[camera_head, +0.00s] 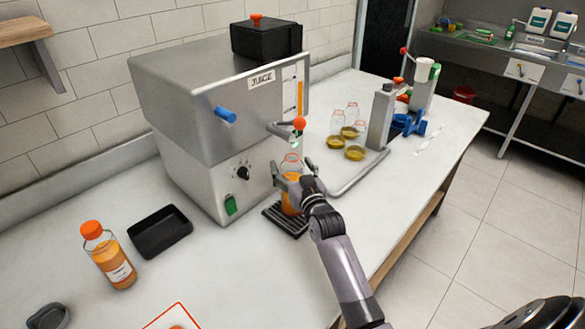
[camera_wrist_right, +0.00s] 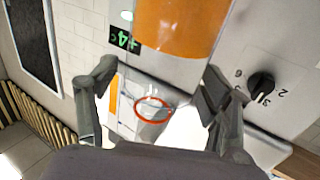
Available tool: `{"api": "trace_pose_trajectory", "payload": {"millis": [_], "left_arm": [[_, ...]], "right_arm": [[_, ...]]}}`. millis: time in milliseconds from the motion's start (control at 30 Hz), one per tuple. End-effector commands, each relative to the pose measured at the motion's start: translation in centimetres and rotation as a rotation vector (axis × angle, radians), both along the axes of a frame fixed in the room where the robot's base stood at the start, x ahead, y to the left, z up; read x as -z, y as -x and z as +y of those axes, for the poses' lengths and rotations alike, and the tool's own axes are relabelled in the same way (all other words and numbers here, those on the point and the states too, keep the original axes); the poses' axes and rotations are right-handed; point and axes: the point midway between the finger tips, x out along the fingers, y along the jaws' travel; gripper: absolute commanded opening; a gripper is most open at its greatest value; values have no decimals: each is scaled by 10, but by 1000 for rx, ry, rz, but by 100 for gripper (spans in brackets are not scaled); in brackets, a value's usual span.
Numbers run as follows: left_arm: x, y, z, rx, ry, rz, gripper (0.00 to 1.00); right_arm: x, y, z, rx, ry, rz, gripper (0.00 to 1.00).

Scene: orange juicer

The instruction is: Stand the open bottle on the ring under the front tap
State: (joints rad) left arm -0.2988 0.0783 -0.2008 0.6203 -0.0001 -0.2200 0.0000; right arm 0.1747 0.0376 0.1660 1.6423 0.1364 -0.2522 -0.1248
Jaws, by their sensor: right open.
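The ring under the bottle is hidden from view. My right gripper (camera_head: 293,182) is open, with one finger on each side of the bottle; contact cannot be told. My left gripper is not in view.
The steel juicer (camera_head: 190,100) stands behind. A capped juice bottle (camera_head: 108,258) and an empty black tray (camera_head: 160,232) are at left. Clear jars (camera_head: 337,122) and yellow-green lids (camera_head: 355,153) sit right of the juicer, near a grey post (camera_head: 381,115). The front counter is mostly clear.

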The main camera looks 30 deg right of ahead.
Motion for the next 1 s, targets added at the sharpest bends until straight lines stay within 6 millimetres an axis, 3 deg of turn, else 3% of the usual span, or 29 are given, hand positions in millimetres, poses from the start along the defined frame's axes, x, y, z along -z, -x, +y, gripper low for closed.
{"api": "trace_pose_trajectory", "payload": {"millis": [100, 267, 700, 1000], "left_arm": [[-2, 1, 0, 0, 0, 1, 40], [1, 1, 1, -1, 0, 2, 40], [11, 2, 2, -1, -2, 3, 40], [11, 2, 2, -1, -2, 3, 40]], "right_arm": [[-4, 0, 0, 0, 0, -1, 73], [-1, 21, 3, 0, 0, 0, 73], [-1, 105, 14, 0, 0, 1, 73], [-3, 119, 16, 0, -1, 0, 73]]}}
